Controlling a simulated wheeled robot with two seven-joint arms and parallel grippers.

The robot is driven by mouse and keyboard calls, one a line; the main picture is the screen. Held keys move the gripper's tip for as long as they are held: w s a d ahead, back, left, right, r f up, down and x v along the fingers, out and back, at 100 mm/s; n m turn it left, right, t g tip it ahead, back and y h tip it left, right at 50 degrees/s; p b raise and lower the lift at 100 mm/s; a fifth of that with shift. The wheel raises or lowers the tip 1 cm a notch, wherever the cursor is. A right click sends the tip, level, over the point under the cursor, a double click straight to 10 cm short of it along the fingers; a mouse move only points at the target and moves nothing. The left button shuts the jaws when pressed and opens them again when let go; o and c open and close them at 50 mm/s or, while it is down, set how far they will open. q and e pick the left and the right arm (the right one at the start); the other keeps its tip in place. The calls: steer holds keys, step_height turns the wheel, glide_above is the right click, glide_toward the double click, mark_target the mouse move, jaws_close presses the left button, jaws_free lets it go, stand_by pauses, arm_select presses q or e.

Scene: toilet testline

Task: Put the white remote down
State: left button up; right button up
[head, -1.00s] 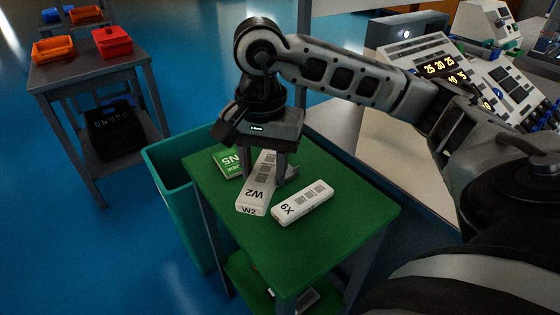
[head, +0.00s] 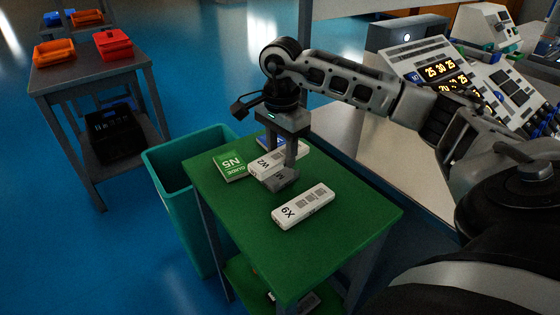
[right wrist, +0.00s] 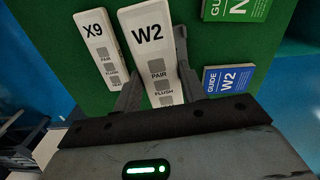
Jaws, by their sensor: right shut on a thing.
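The white remote marked W2 (head: 262,166) is between the fingers of my right gripper (head: 286,168), over the green table top (head: 345,218). The gripper points down and is shut on it. In the right wrist view the W2 remote (right wrist: 150,42) lies lengthwise between both fingers, label up. It looks flat and close to the table; I cannot tell whether it touches. A second white remote, marked X9 (head: 303,205), lies apart from it, nearer the front. My left gripper is not in view.
A green N5 guide (head: 230,165) lies left of the W2 remote. A blue W2 guide (right wrist: 228,79) lies beside it, mostly hidden in the head view. A teal bin (head: 178,180) stands left of the table. A control panel (head: 440,75) is at the right.

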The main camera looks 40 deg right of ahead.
mark_target(280, 174)
steer(key=shift+w+d+f, duration=0.2)
steer(key=shift+w+f, duration=0.15)
steer(key=shift+f, duration=0.1)
steer(key=shift+w+d+f, duration=0.2)
steer(key=shift+w+f, duration=0.1)
steer(key=shift+f, duration=0.15)
step_height(280, 174, down, 3)
steer(key=shift+f, duration=0.1)
steer(key=shift+f, duration=0.2)
steer(key=o, duration=1)
steer(key=shift+r, duration=0.1)
